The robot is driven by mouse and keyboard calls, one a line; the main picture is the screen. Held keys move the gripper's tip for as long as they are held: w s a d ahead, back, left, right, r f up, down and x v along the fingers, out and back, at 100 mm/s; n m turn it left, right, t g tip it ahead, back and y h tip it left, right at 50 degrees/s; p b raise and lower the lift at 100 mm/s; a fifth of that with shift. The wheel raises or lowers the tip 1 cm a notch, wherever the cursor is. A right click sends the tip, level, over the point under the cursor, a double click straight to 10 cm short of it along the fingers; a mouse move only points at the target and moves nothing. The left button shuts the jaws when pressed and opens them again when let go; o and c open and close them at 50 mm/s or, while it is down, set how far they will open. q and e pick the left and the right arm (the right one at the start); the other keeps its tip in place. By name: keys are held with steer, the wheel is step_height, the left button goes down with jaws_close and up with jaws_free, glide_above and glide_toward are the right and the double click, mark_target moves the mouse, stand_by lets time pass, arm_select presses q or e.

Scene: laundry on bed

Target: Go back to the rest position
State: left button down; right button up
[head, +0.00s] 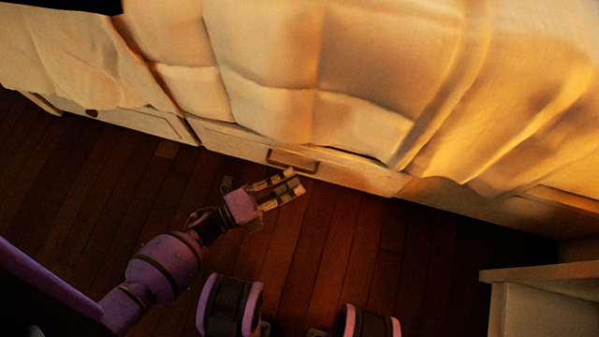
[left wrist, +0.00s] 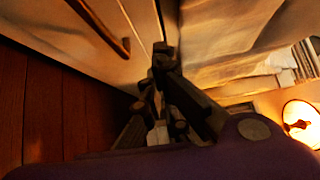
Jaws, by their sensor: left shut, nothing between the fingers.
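My left gripper (head: 292,182) is in the middle of the head view, in front of the bed's drawer base. Its fingers are shut with nothing between them. The left wrist view also shows the shut fingers (left wrist: 162,55) close to the drawer front. My left arm comes in from the lower left. More purple and black parts of my own body show at the bottom of the head view. My right gripper cannot be made out there.
The bed's draped cover (head: 290,70) hangs over drawers with a metal handle (head: 292,162) near my left gripper. Dark wooden floor (head: 80,190) is open at the left. A pale cabinet (head: 540,285) stands at the lower right. A lit lamp (left wrist: 300,122) shows in the wrist view.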

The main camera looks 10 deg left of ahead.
arm_select(q)
steer(key=p+v, duration=0.1)
steer(key=v, duration=0.6)
steer(key=shift+a, duration=0.3)
steer(key=shift+f, duration=0.1)
